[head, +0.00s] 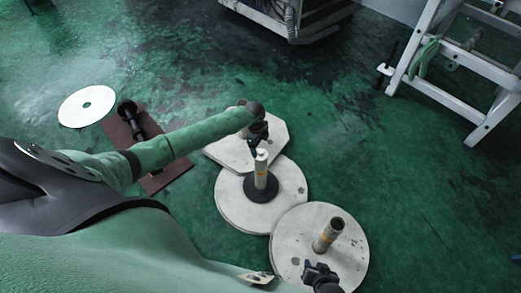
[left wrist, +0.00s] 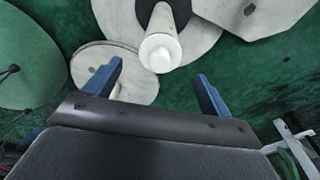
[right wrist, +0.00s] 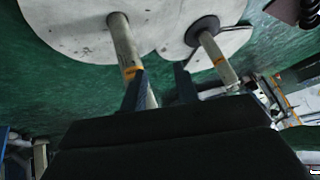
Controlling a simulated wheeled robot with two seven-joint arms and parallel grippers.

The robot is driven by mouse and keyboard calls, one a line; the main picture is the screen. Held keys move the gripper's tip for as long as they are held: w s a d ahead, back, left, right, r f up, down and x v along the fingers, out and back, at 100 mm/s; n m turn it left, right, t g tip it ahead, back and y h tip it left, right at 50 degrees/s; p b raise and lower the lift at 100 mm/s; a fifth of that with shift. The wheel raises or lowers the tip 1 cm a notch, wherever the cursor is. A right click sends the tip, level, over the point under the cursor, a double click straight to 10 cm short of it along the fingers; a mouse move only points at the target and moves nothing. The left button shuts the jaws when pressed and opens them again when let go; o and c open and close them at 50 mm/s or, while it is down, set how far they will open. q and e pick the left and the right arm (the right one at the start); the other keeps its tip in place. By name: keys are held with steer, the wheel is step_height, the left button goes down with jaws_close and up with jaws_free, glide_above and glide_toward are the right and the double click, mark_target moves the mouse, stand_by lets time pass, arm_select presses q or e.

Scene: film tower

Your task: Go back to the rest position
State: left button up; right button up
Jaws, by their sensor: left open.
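My left gripper (head: 258,138) is above the middle post (head: 261,168), near its top. In the left wrist view the left gripper (left wrist: 160,85) has its blue fingers wide apart with nothing between them, and the capped post (left wrist: 160,50) is beyond them. A black disc (head: 261,188) sits around the foot of that post. My right gripper (head: 318,274) is low in the head view beside the right post (head: 328,235). In the right wrist view the right gripper (right wrist: 160,80) has a gap between its fingers. The orange-banded post (right wrist: 123,45) passes by its left finger; contact is unclear.
The posts stand on pale round bases (head: 232,200) (head: 350,265); a pale angular base (head: 275,130) lies behind. A white holed disc (head: 75,112) and a brown mat (head: 165,177) with a black spool-like part (head: 130,112) lie left. A white ladder (head: 408,65) stands right. Green floor is clear between.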

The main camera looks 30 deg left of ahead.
arm_select(q)
steer(key=shift+a+r, duration=0.1)
steer(key=shift+r, duration=0.45)
